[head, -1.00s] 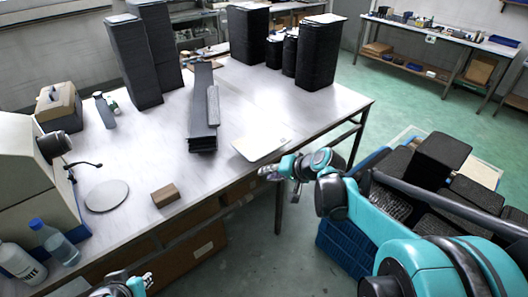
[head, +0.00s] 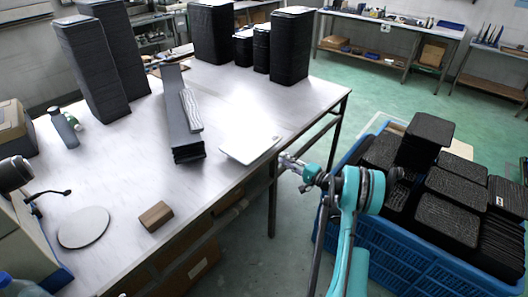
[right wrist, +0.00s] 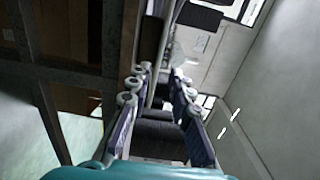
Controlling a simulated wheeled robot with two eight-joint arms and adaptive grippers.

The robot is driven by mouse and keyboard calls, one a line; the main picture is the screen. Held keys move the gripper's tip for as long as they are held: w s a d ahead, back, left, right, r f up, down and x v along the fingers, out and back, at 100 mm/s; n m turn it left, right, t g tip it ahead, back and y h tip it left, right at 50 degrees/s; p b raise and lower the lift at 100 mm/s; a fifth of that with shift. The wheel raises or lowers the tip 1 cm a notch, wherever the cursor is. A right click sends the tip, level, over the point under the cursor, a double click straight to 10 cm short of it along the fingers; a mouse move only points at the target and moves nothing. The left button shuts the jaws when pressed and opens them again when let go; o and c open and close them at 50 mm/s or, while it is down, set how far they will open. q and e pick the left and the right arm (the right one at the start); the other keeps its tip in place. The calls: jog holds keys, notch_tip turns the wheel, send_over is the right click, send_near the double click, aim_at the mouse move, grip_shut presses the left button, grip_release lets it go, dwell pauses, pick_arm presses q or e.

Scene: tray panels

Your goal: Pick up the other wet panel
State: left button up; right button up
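Dark panels (head: 432,128) lie stacked in a blue crate (head: 385,262) on the right, one pile higher than the rest. A long grey pile of panels (head: 180,125) lies mid-table, with a narrow, shinier strip (head: 191,110) along its right side. I cannot tell by look which panel is wet. My right gripper (head: 284,160) is just off the table's right edge, beside a flat white plate (head: 249,146) and left of the crate. In the right wrist view its fingers (right wrist: 160,85) are apart, with nothing visibly held. My left gripper is out of view.
Tall dark stacks (head: 90,65) stand at the back left, and more (head: 291,45) at the back right of the table (head: 120,185). A brown block (head: 156,216) and a round disc (head: 84,227) lie near the front. Green floor separates table and crate.

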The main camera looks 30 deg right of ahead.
aim_at(267, 150)
jog(key=shift+x, duration=4.65)
grip_shut()
jog(key=shift+r, duration=0.1)
notch_tip(267, 150, up, 3)
jog(key=shift+f+p, duration=0.2)
jog(key=shift+p, duration=0.45)
jog(key=shift+f, duration=0.1)
